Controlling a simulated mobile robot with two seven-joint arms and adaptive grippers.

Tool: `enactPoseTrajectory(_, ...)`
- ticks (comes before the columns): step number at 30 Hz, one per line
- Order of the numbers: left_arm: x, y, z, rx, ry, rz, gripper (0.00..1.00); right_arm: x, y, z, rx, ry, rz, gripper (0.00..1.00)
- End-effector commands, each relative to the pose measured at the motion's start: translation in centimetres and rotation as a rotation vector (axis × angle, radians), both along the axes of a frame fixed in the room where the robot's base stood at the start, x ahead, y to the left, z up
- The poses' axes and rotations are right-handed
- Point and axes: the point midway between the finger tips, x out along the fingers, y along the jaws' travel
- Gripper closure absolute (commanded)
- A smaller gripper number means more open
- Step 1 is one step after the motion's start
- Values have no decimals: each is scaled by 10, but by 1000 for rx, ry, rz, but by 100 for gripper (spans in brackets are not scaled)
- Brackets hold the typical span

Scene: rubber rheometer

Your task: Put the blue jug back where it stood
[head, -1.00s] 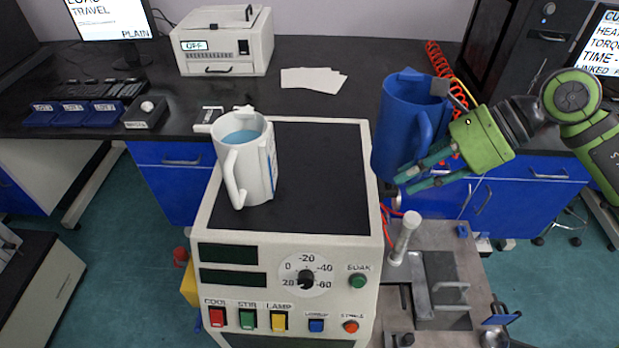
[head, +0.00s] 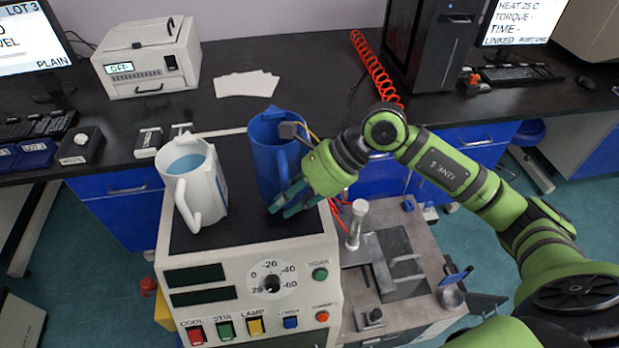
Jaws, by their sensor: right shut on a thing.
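The blue jug (head: 267,156) is upright over the right rear part of the dark top (head: 232,226) of the cream machine with the dial. I cannot tell whether its base touches that top. My right gripper (head: 286,194) is shut on the blue jug from its right side, by the handle, and partly hides it. A white jug (head: 190,178) with blue liquid stands on the same top, just left of the blue jug, with a small gap between them. My left gripper is not in view.
The cream machine has a dial (head: 271,283) and coloured switches on its front. A grey bench with a metal fixture (head: 396,262) and a white-capped post (head: 356,222) stands right of it. Behind are papers (head: 247,84), a white box instrument (head: 147,58) and a red coiled hose (head: 373,66).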

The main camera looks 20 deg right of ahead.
Motion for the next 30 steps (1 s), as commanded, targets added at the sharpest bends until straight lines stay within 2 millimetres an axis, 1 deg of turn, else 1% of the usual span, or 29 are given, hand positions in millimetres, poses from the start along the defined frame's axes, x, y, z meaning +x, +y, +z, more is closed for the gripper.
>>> enactPoseTrajectory(1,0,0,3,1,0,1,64,3,5,5,9,-15,2,100)
enactPoseTrajectory(5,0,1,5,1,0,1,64,3,7,0,7,-15,-1,100)
enactPoseTrajectory(8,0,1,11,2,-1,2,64,3,8,-9,7,-9,-1,100)
enactPoseTrajectory(12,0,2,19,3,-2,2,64,3,8,-27,8,-10,-2,100)
enactPoseTrajectory(15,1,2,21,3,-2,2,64,4,7,-36,8,-13,-1,100)
enactPoseTrajectory(18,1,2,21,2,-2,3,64,4,7,-39,7,-17,1,100)
enactPoseTrajectory(26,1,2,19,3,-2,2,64,4,7,-40,7,-17,0,100)
enactPoseTrajectory(27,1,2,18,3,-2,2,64,1,6,-46,0,-1,0,72)
enactPoseTrajectory(28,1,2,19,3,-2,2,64,1,6,-45,0,-1,-1,60)
enactPoseTrajectory(29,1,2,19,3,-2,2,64,1,6,-45,0,-1,-1,53)
enactPoseTrajectory(30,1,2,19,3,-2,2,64,1,6,-45,0,-1,-1,53)
